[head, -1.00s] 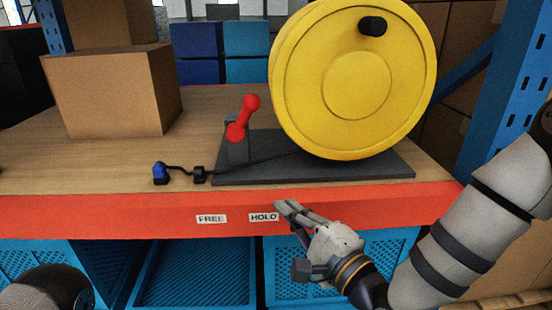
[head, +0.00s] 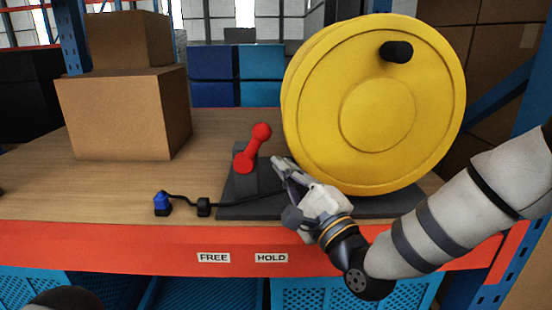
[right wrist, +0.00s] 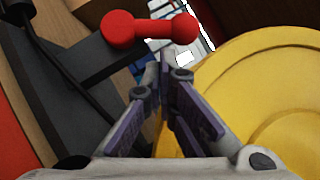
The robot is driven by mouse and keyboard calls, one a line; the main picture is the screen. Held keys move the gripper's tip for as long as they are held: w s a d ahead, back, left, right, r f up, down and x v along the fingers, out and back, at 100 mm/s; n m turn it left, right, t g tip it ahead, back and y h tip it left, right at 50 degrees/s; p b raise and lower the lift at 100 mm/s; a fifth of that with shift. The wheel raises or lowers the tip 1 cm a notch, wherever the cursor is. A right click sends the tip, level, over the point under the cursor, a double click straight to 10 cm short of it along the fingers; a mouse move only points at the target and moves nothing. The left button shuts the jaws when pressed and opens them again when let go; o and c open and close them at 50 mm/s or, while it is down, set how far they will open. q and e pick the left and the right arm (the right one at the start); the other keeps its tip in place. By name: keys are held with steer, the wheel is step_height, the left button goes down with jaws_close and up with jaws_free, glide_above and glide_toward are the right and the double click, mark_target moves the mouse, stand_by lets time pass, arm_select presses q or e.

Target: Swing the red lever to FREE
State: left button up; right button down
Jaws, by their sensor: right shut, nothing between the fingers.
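The red lever (head: 253,148) stands on a dark grey bracket at the left end of a dark base plate (head: 240,212). In the head view it leans up and to the right, over the side of the HOLD label (head: 271,258); the FREE label (head: 214,258) is to its left. My right gripper (head: 278,163) is shut and empty, just right of the lever and in front of the yellow reel. In the right wrist view the lever (right wrist: 150,29) lies across the top, beyond my shut fingertips (right wrist: 163,60). I cannot tell whether they touch it.
The large yellow reel (head: 375,115) with a black knob stands close right of the lever. A black cable runs left to a blue-topped plug (head: 162,203). Cardboard boxes (head: 125,115) stand at the back left. The wooden shelf (head: 100,190) is clear at the front left.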

mark_target(253, 148)
steer(key=x, duration=0.3)
steer(key=shift+w+a+r, duration=0.1)
steer(key=shift+w, duration=0.1)
arm_select(q)
steer(key=shift+r, duration=0.1)
arm_select(e)
steer(key=shift+r, duration=0.1)
arm_select(q)
steer(key=shift+w+r+p, duration=0.35)
steer(key=shift+p, duration=0.05)
arm_select(e)
steer(key=shift+r+n+g, duration=0.2)
steer(key=shift+n+g, duration=0.1)
steer(key=shift+n, duration=0.1)
arm_select(q)
steer(key=shift+w+r+p, duration=0.25)
steer(key=shift+r+p, duration=0.1)
arm_select(e)
steer(key=shift+a+r+n, duration=0.1)
steer(key=shift+r+n, duration=0.15)
steer(key=shift+n, duration=0.15)
